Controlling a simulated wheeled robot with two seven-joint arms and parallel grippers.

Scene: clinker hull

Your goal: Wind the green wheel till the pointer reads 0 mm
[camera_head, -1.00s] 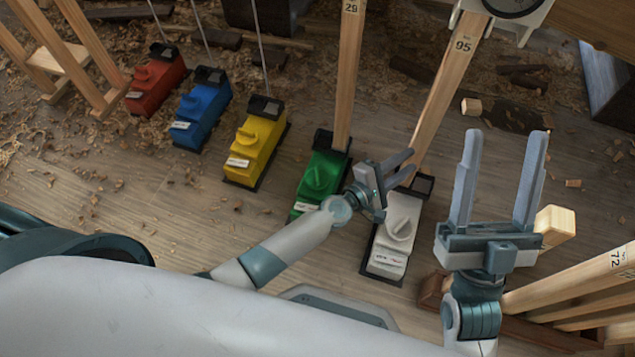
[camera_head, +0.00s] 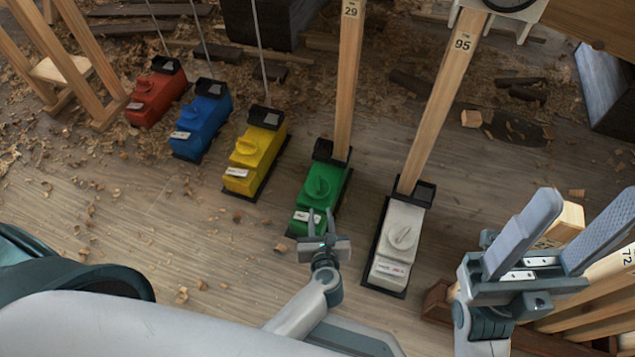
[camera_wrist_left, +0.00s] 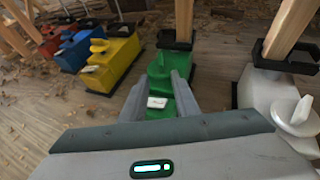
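The green wheel (camera_head: 318,187) is a raised knob on top of a green box (camera_head: 302,224), which stands on the floor at the foot of a post marked 29. It also shows in the left wrist view (camera_wrist_left: 157,66). My left gripper (camera_head: 320,217) is open and empty just in front of the box's near end. In the left wrist view its fingers (camera_wrist_left: 160,80) frame the box and its white label, with the wheel beyond them. My right gripper (camera_head: 588,208) is open at the right. A dark dial (camera_head: 510,3) is cut off at the top edge; no pointer reading shows.
A white box (camera_head: 392,250) with a similar knob stands close right of the green one. Yellow (camera_head: 255,155), blue (camera_head: 201,122) and red (camera_head: 155,95) boxes stand to the left. Leaning timbers (camera_head: 590,290) and a wood block (camera_head: 565,222) are by my right gripper.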

